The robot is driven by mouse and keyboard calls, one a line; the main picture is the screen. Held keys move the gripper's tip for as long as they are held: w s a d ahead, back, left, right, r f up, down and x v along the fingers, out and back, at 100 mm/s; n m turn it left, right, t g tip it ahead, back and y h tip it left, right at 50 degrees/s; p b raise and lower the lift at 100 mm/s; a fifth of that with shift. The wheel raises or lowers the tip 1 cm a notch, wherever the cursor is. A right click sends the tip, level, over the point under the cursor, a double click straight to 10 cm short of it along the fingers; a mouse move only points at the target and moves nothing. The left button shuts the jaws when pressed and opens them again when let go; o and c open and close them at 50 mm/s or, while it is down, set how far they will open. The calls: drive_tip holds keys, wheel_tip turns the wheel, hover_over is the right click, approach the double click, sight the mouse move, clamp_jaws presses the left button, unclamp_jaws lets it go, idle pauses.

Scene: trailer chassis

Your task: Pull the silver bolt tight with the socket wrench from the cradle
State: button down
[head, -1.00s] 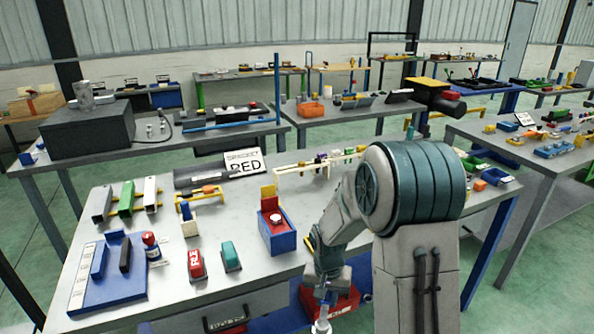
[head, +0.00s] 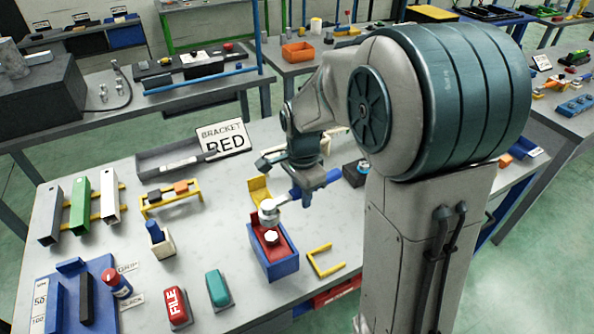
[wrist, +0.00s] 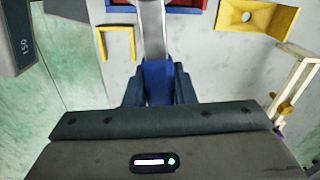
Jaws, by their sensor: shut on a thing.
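My gripper (head: 303,188) is shut on the blue handle of the socket wrench (head: 269,211). In the wrist view the blue handle (wrist: 158,82) sits between my fingers and the silver shaft runs up out of the picture. The wrench's silver head hangs over the blue box (head: 281,266) with its red insert. The silver bolt (head: 271,237) stands upright on the red insert. It shows in front of and below the wrench head, apart from it in the picture. I cannot tell which holder is the cradle.
A yellow U-shaped frame (head: 326,262) lies right of the box. A yellow plate (head: 260,189) stands behind the bolt. A BRACKET RED sign (head: 224,138) stands behind.

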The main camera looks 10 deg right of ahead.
drive_tip(key=shift+w+r, duration=0.1)
drive_tip(key=shift+r, duration=0.05)
idle(0.3)
wheel_tip(320, 180, down, 7)
drive_tip(key=b, duration=0.5)
drive_tip(key=shift+r, duration=0.15)
drive_tip(key=shift+f+b, duration=0.65)
drive_tip(key=shift+f, duration=0.1)
idle(1.4)
idle(0.3)
